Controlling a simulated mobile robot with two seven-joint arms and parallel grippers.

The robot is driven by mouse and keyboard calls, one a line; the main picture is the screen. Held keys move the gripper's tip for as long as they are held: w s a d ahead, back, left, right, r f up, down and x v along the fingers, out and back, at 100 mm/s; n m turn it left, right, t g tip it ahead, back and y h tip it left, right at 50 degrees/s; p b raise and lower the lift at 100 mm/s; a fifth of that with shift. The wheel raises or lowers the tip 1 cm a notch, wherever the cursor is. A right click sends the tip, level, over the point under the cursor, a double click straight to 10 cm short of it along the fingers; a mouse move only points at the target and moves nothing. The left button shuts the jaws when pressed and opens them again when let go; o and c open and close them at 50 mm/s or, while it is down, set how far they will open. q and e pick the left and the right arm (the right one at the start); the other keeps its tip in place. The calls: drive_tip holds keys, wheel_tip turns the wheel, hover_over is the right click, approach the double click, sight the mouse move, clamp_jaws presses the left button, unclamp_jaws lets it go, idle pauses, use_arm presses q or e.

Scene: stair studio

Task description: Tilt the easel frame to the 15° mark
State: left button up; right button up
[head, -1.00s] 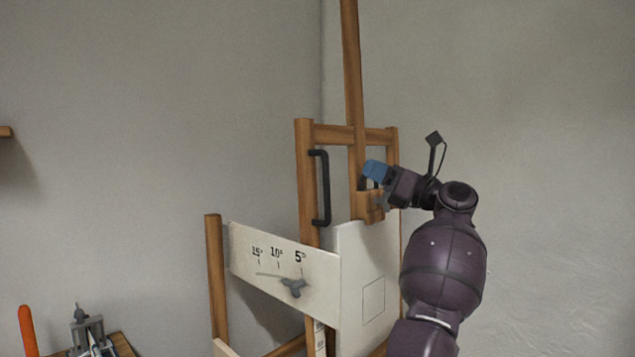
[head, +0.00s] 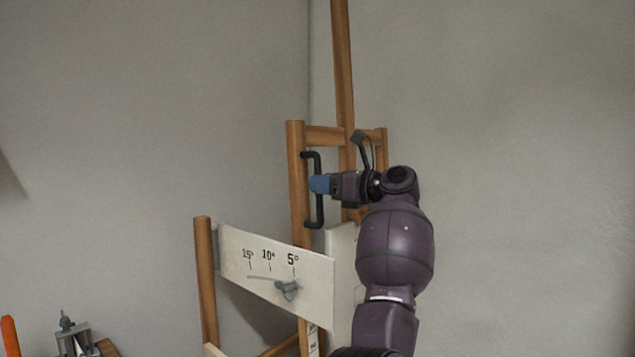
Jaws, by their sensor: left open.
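The wooden easel frame (head: 297,220) stands in the room corner, with its tall mast rising behind. A black bar handle (head: 320,215) is fixed upright on its left post. My left gripper (head: 318,184), with blue fingertips, is open and points left at the middle of the handle. The fingertips overlap the handle in the picture; I cannot tell whether they are around it or in front of it. The white scale plate (head: 315,275) is marked 15°, 10° and 5° from left to right. A grey knob (head: 287,289) sits in its slot below the 5° mark.
My arm hides much of the easel's right side and the white panel (head: 342,245). A grey clamp-like tool (head: 72,335) and an orange object (head: 9,336) are at lower left. Plain grey walls stand behind; the space left of the easel is open.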

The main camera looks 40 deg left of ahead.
use_arm(q)
drive_tip(key=shift+s+a, duration=0.1)
drive_tip(key=shift+a, duration=0.7)
clamp_jaws()
